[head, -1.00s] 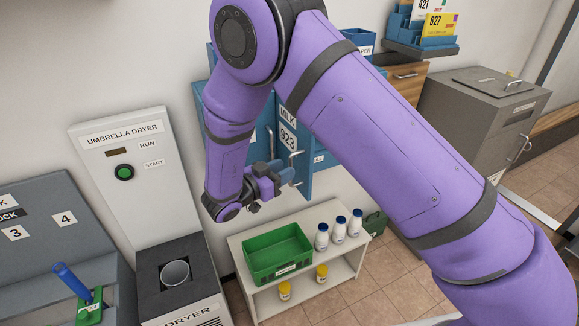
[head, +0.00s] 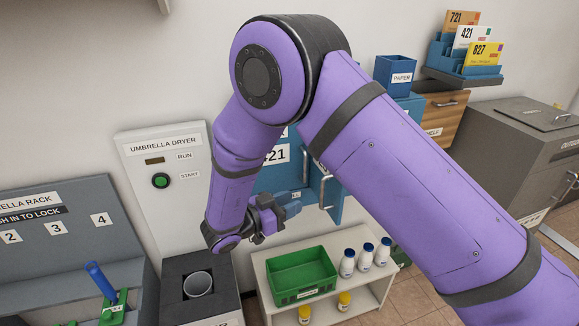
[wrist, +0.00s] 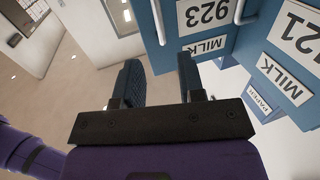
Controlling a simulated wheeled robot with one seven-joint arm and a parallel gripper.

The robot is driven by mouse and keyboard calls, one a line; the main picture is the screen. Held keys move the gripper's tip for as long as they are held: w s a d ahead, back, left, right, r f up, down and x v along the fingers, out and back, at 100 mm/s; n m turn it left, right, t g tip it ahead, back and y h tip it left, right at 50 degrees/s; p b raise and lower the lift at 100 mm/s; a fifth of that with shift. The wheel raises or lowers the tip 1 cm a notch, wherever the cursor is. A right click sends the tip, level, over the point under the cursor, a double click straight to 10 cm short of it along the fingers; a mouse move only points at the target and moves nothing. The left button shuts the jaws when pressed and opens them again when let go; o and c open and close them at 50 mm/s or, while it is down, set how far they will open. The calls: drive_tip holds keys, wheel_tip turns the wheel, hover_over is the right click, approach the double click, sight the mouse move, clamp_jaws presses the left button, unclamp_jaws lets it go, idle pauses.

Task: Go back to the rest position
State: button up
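My purple arm crosses the head view from the lower right, bent at the elbow near the top. My gripper (head: 288,201) hangs in front of the blue milk cabinet (head: 270,178), above the low white shelf. In the wrist view my gripper (wrist: 161,82) has its two dark fingers apart with nothing between them. The open blue door marked 923 (wrist: 202,22) is just beyond the right finger; I cannot tell if they touch. Part of the cabinet is hidden behind my arm.
A low shelf (head: 262,268) holds a green bin (head: 302,277) and several bottles. The umbrella dryer (head: 165,175) and umbrella rack (head: 60,215) stand to the left. A grey box (head: 510,145) and wooden cabinet (head: 440,115) are at the right. The wrist view shows open floor at left.

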drive_tip(key=w+d+r+n+t+y, duration=0.1)
drive_tip(key=w+d+r+t+y, duration=0.25)
drive_tip(key=w+r+y, duration=0.75)
drive_tip(key=s+d+r+n+y, duration=0.1)
drive_tip(key=d+r+n+y, duration=0.15)
drive_tip(key=r, duration=0.55)
drive_tip(key=s+d+r+n+y, duration=0.15)
drive_tip(key=d+r, duration=0.25)
drive_tip(key=r, duration=0.4)
drive_tip(key=s+d+r+n+g+y, duration=0.4)
drive_tip(key=s+d, duration=0.4)
drive_tip(key=s, duration=0.5)
drive_tip(key=s+d+f+n+g+h, duration=0.1)
drive_tip(key=s+d+g+h, duration=0.1)
drive_tip(key=s+d, duration=0.4)
drive_tip(key=s+d+f+n+g+h, duration=0.1)
drive_tip(key=s+d, duration=0.5)
drive_tip(key=s, duration=0.9)
drive_tip(key=shift+d+f+g+h, duration=0.15)
drive_tip(key=shift+d+g+h, duration=0.1)
drive_tip(key=shift+g+h, duration=0.3)
drive_tip(key=shift+w, duration=0.1)
